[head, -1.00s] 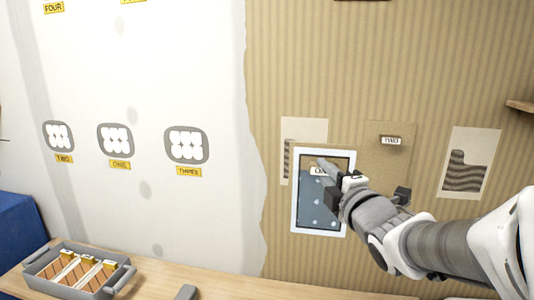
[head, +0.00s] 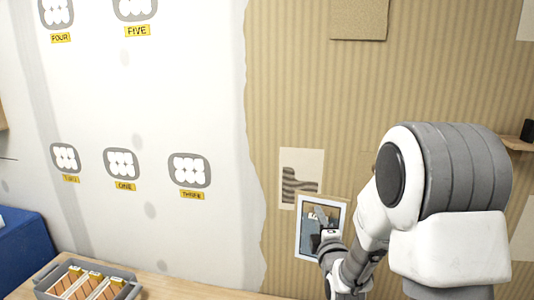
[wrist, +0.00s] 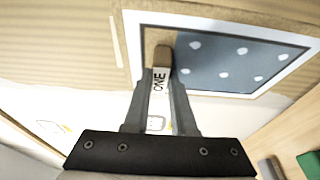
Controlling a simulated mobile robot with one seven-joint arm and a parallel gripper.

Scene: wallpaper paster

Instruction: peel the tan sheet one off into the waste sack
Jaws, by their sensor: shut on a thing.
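Tan edging shows along the frame, and a brown patch lies beside the tab. I cannot tell how much of the tan sheet one is free of the wall. In the head view the framed panel (head: 306,245) is low on the striped wall, with my gripper (head: 322,226) in front of it. I cannot identify the waste sack in either view.
A cream patch with dark wavy stripes (head: 301,176) is up and left of the panel. A plain tan square (head: 358,18) is higher up. A grey tray of labelled blocks (head: 85,285) stands on the wooden bench (head: 185,290). A blue object (head: 25,255) is far left.

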